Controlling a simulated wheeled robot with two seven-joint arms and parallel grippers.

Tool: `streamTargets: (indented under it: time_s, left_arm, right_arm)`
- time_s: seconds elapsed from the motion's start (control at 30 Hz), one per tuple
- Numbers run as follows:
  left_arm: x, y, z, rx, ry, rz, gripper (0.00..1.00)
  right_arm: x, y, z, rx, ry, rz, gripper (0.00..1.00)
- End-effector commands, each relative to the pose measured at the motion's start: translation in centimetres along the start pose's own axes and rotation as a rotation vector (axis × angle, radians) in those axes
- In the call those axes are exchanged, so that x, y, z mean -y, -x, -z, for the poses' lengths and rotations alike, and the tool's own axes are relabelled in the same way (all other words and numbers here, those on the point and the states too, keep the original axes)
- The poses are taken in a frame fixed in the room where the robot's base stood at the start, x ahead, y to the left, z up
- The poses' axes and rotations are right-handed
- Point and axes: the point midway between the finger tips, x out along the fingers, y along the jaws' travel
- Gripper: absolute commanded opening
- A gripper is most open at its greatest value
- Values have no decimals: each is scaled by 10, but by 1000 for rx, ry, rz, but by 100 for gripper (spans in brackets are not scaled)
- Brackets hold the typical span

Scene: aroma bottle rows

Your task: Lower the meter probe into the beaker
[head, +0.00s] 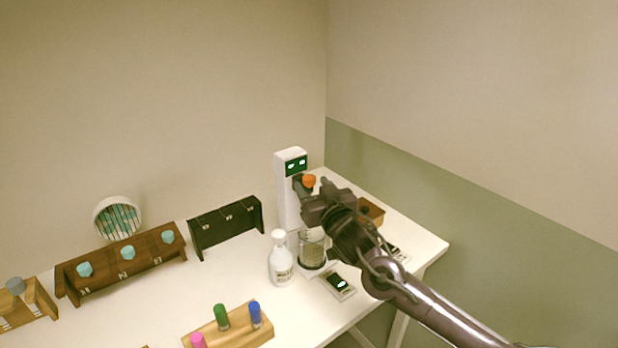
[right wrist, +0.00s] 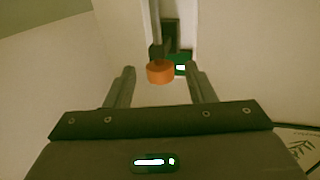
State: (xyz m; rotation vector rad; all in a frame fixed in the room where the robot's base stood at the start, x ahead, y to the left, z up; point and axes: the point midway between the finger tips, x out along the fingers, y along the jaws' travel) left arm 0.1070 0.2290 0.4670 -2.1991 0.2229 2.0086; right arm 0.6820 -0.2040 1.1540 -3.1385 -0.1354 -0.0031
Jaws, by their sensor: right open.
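The meter (head: 288,185) is a tall white column with a dark green display, standing at the back of the table. An orange knob (head: 309,181) sits on its front; the knob also shows in the right wrist view (right wrist: 160,72). My right gripper (head: 302,192) is at the meter's front, close to the knob. In the right wrist view its two fingers (right wrist: 160,88) are apart, with the knob between and a little beyond their tips. The glass beaker (head: 312,250) stands below the gripper, partly hidden by it. The probe is not clearly visible. My left gripper is not in view.
A white bottle (head: 281,262) stands just left of the beaker. A small device with a lit display (head: 339,284) lies in front. Wooden racks (head: 122,268), a black rack (head: 226,229) and a vial block (head: 230,328) stand left. A brown box (head: 371,211) is behind my arm.

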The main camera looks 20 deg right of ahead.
Motion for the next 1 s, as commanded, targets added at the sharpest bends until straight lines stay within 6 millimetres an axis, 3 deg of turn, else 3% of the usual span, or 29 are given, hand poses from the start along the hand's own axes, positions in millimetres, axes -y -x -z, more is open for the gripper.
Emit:
streamTargets:
  time_s: [0.23,0.57,0.93,1.0]
  left_arm:
    - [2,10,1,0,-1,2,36]
    - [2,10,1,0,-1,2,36]
    - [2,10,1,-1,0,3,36]
    - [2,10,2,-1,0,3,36]
  right_arm:
    - [1,-26,1,1,0,1,49]
    - [1,-30,-1,2,1,1,49]
    - [-1,-30,-1,2,1,-2,3]
    - [-1,-30,0,2,2,-3,0]
